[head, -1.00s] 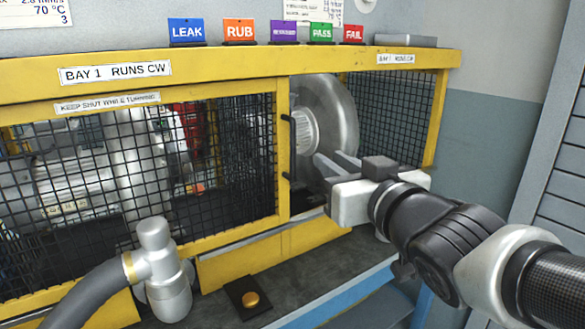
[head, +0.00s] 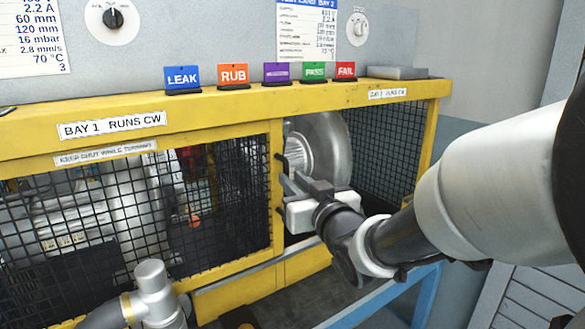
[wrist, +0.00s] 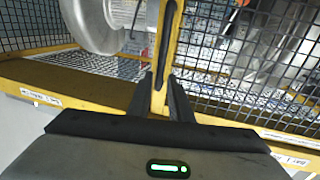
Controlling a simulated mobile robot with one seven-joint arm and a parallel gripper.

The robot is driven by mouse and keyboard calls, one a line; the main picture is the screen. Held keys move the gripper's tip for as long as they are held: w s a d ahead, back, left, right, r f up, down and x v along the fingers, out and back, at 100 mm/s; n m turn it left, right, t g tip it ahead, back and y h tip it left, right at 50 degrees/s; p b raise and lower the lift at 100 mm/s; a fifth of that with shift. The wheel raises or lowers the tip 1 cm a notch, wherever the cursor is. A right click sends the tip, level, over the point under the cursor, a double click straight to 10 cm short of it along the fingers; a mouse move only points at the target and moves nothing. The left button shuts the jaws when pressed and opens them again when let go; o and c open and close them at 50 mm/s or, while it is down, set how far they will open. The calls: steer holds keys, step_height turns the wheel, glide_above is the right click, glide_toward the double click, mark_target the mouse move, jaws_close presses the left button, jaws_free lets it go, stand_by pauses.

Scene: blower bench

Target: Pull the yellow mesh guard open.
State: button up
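The yellow mesh guard (head: 268,200) is a yellow-framed panel of black mesh at left in the head view. A gap beside its right edge shows a grey round blower housing. A black bar handle (head: 281,160) stands upright on that edge; it also shows in the wrist view (wrist: 167,38). My gripper (head: 289,182) is at the handle, its fingers pointing at it. In the wrist view, my gripper (wrist: 160,82) has its fingers apart, with the yellow frame visible between them. The fingers partly hide the handle, and I cannot tell whether they touch it.
The blower housing (head: 325,150) is just right of my gripper. A fixed mesh panel (head: 388,145) is farther right. A grey hose fitting (head: 154,290) stands in front of the guard. Coloured signs, including LEAK (head: 182,78), stand on the yellow top beam.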

mark_target(287, 174)
steer(key=x, duration=0.4)
steer(key=shift+w+a, duration=0.1)
steer(key=shift+w, duration=0.3)
jaws_close()
